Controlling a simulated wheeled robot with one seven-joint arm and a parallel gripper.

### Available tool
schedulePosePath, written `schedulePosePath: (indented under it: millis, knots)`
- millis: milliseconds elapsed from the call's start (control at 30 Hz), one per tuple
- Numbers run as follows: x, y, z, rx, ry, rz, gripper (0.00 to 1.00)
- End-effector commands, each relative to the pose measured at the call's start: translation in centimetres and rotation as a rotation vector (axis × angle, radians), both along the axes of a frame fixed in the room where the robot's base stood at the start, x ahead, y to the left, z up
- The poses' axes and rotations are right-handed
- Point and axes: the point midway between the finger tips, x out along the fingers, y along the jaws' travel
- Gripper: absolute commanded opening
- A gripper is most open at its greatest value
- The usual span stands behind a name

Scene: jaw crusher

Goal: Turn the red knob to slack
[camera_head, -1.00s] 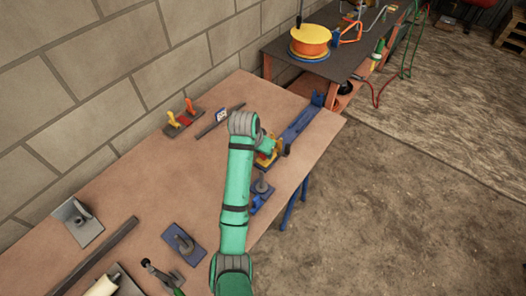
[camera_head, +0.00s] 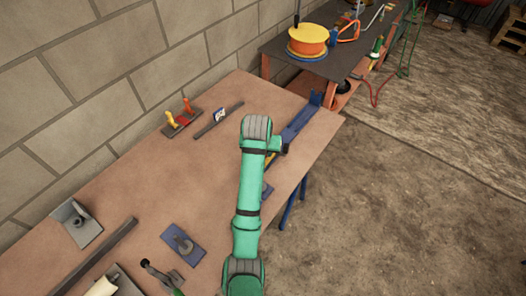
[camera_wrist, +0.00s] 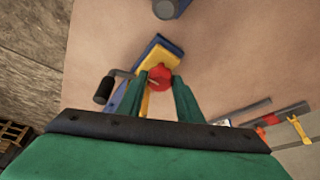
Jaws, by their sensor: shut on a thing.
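The red knob (camera_wrist: 160,77) sits on the yellow and blue body of the jaw crusher (camera_wrist: 157,56). In the wrist view it lies between the two green fingers of my gripper (camera_wrist: 162,82), which are shut on it. A dark crank handle (camera_wrist: 104,90) stands out to the left of the crusher. In the head view my green arm hides the knob, my fingers and most of the crusher. Which way the knob points cannot be told.
The crusher is on a brown workbench (camera_head: 150,190) near its right edge. A blue bar (camera_head: 298,124) lies beyond my wrist. A blue float (camera_head: 183,245) and a grey bar (camera_head: 95,258) lie at the lower left. The bench left of my arm is mostly clear.

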Motion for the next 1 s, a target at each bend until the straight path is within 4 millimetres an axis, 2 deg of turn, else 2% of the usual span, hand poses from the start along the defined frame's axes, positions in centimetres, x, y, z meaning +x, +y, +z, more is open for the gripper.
schedulePosePath:
  millis: [167, 200, 267, 300, 667, 767, 1000]
  knots:
    - [0.0, -0.3, 0.1, -0.001, -0.001, -0.005, 0.10]
    - [0.0, -0.3, 0.1, -0.001, -0.001, -0.005, 0.35]
    - [0.0, -0.2, 0.1, -0.001, -0.001, -0.005, 0.49]
    - [0.0, -0.2, 0.1, -0.002, -0.001, -0.004, 0.51]
    - [-0.1, 0.0, 0.5, 0.000, -0.002, -0.002, 0.51]
    - [-0.5, 0.0, 1.5, -0.001, -0.003, -0.002, 0.51]
    - [-2.1, 0.1, 5.2, 0.000, -0.004, -0.004, 0.51]
